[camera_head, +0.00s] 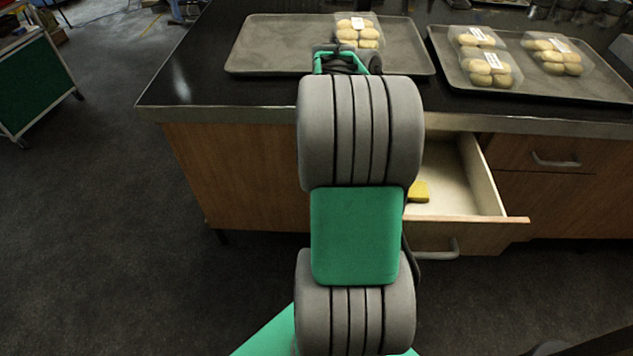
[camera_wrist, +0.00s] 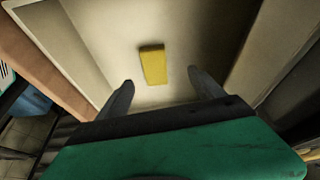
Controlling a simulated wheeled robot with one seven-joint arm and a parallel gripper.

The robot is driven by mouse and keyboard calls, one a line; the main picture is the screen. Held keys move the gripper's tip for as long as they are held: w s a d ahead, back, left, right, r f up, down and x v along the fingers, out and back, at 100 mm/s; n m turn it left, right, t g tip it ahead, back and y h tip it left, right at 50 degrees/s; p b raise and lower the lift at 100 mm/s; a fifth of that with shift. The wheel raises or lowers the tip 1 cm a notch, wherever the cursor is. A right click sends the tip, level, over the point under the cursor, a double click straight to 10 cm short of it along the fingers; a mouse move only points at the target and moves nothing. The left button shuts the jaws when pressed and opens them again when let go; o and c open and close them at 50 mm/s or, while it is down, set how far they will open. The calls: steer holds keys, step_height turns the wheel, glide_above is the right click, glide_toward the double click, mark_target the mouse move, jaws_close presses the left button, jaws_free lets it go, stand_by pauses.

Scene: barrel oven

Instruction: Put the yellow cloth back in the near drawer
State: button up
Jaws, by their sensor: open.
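The yellow cloth (camera_head: 419,192) is a small folded block lying on the pale floor of the open near drawer (camera_head: 490,178). In the wrist view the cloth (camera_wrist: 153,65) lies on the drawer floor, ahead of and between my fingertips and apart from them. My gripper (camera_wrist: 157,88) is open and empty, with one dark finger on each side. In the head view my arm hides the left part of the drawer and most of my gripper.
A tray (camera_head: 268,45) with a pack of buns (camera_head: 358,32) stands on the black counter. Another tray (camera_head: 601,88) with several bun packs stands at the right. The drawer at the right (camera_head: 548,154) is shut.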

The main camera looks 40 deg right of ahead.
steer(key=w+a+n+t, duration=0.1)
steer(key=w+a+n, duration=0.2)
steer(key=a+n, duration=0.35)
steer(key=w+a+r+n+t+y, duration=0.15)
steer(key=w+a+n, duration=0.25)
steer(key=a, duration=0.5)
steer(key=w+a+n+t+h, duration=0.1)
steer(key=w+a+n+t, duration=0.15)
steer(key=a+n, duration=0.35)
steer(key=s+a+f+n+y, duration=0.2)
steer(key=a+n, duration=0.7)
steer(key=a, duration=0.7)
steer(key=shift+s+a+y, duration=0.3)
steer(key=shift+s+y, duration=0.15)
steer(key=shift+s, duration=0.2)
